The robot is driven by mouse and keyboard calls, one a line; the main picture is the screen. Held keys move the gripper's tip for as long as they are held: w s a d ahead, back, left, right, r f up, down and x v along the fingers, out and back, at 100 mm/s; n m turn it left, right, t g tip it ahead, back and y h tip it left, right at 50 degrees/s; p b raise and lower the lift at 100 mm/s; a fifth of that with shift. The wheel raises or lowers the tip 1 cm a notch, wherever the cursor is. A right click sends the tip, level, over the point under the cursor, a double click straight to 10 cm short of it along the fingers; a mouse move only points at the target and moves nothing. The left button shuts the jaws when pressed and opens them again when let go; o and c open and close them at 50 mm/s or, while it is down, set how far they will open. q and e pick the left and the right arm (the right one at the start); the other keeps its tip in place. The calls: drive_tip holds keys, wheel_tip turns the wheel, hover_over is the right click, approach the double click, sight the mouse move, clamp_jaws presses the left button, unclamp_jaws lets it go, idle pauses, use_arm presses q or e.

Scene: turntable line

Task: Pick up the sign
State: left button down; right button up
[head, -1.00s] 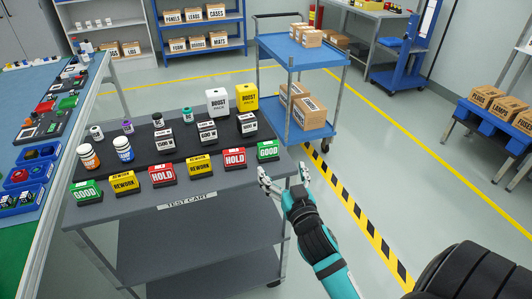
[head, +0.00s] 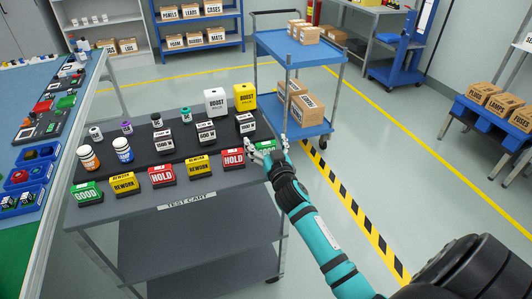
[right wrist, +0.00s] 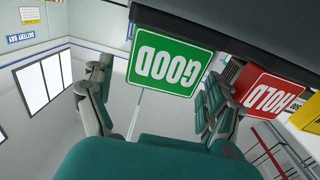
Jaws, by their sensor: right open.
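A row of signs stands along the front edge of the test cart (head: 250,182). The rightmost is a green GOOD sign (head: 268,146), partly hidden by my right gripper (head: 262,152) in the head view. In the right wrist view the GOOD sign (right wrist: 170,60) appears upside down between the two open fingers of the gripper (right wrist: 158,88), with no clear contact visible. The red HOLD sign (head: 233,158) stands just left of the gripper; it also shows in the right wrist view (right wrist: 265,92). My left gripper is out of view.
Left along the row are yellow REWORK signs (head: 198,165), another red HOLD sign (head: 161,175) and a green GOOD sign (head: 86,192). A blue trolley (head: 300,130) with cartons stands behind the cart.

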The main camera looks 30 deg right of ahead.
drive_tip(key=shift+c, duration=0.2)
drive_tip(key=c, duration=1.3)
drive_tip(key=shift+o, duration=0.2)
drive_tip(key=shift+r, duration=0.1)
